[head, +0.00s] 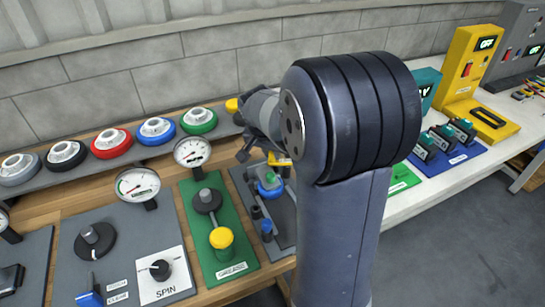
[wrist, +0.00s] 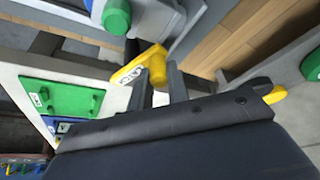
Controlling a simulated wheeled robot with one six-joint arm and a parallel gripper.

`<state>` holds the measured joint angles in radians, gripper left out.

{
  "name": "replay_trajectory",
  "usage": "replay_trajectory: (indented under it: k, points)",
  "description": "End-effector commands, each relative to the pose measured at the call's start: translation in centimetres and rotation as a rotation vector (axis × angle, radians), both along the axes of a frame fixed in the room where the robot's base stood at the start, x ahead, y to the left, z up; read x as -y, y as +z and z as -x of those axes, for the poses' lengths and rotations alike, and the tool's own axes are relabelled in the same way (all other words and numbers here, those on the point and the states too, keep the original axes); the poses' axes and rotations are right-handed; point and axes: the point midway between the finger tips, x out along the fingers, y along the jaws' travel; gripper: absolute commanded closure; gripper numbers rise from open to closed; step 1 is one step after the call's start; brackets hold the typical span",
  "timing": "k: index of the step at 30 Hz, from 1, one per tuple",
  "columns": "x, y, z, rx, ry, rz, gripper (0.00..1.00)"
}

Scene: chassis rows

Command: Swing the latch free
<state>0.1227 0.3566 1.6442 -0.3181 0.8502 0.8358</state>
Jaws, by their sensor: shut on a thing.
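The latch appears to be the yellow lever (wrist: 127,73) with a small dark-marked label, in the middle of the wrist view. My gripper (wrist: 160,82) has its two grey fingers closed on either side of the lever's raised yellow end, holding it. In the head view a bit of the yellow latch (head: 279,158) shows just left of my large arm joint. That joint hides most of my gripper and the fingertips there. I cannot read the latch's label or tell how far it is turned.
A grey panel (head: 283,217) with blue and green parts lies below the latch. A green panel (head: 238,249) with a yellow knob (head: 221,238) is to its left. Round dials and coloured knobs line the wooden bench. Yellow and blue devices stand on the white table (head: 407,211) at right.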

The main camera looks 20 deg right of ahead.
Motion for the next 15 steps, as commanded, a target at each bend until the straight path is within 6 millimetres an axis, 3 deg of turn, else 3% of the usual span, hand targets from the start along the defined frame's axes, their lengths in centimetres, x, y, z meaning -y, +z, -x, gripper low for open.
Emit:
replay_trajectory:
  k: [15]
  points:
    - [1.2, 0.0, -1.8, 0.002, -0.491, 0.002, 1.00]
